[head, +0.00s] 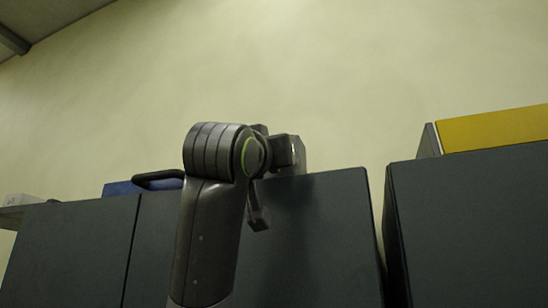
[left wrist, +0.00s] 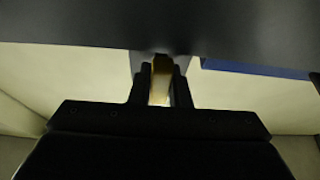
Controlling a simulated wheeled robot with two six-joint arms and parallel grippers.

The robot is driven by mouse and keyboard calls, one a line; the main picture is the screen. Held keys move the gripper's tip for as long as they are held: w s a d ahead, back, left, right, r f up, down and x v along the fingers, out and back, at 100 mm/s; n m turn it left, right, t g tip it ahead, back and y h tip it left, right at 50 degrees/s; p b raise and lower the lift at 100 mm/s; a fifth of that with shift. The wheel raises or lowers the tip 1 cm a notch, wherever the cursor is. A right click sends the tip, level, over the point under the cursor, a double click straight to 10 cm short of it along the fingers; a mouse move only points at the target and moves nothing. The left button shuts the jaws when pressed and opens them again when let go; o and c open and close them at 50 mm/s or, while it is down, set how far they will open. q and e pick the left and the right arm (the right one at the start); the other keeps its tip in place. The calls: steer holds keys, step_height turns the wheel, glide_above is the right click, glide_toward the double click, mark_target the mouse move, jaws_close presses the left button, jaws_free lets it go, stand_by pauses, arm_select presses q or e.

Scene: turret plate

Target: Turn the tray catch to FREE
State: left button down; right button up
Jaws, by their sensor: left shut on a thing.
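My left arm rises in front of the dark cabinet (head: 330,240) in the head view. Its left gripper (head: 287,152) is at the cabinet's top edge, against a small pale grey block (head: 300,152), which it partly hides. In the left wrist view the two dark fingers of my left gripper (left wrist: 162,72) are shut on a narrow tan piece (left wrist: 160,82) below a dark panel (left wrist: 90,22). I cannot tell whether this piece belongs to the block. No tray, catch or FREE marking can be made out. My right gripper is not in view.
A blue case (head: 122,188) with a black handle (head: 158,180) lies on the cabinet top at left. A yellow box (head: 495,128) stands on the right-hand cabinet (head: 470,220), across a narrow dark gap. The wall above is bare.

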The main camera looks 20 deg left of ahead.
arm_select(q)
steer(key=c, duration=1.6)
jaws_free()
steer(key=shift+c, duration=0.2)
steer(key=shift+f, duration=0.1)
steer(key=shift+s+f+b, duration=0.15)
steer(key=shift+s+b, duration=0.15)
steer(key=b+v, duration=0.7)
steer(key=v, duration=0.9)
steer(key=shift+s+b, duration=0.35)
steer(key=shift+b, duration=0.05)
steer(key=shift+f, duration=0.15)
